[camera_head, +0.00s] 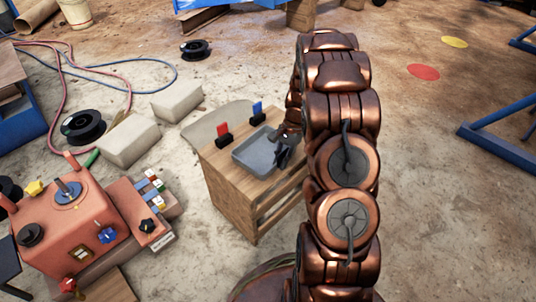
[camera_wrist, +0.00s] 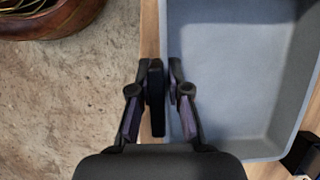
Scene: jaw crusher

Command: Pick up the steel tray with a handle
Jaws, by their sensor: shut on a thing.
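The steel tray (camera_head: 256,155) is a shallow grey rectangular pan on top of a wooden stand (camera_head: 228,180). In the wrist view the tray (camera_wrist: 235,75) fills the right side, and its inside looks empty. My gripper (camera_head: 284,146) is at the tray's right side in the head view. I cannot tell whether the tray is lifted off the stand.
A red control machine (camera_head: 75,220) is at the left. Pale blocks (camera_head: 128,140), hoses and black reels lie beyond. Floor at right is mostly clear.

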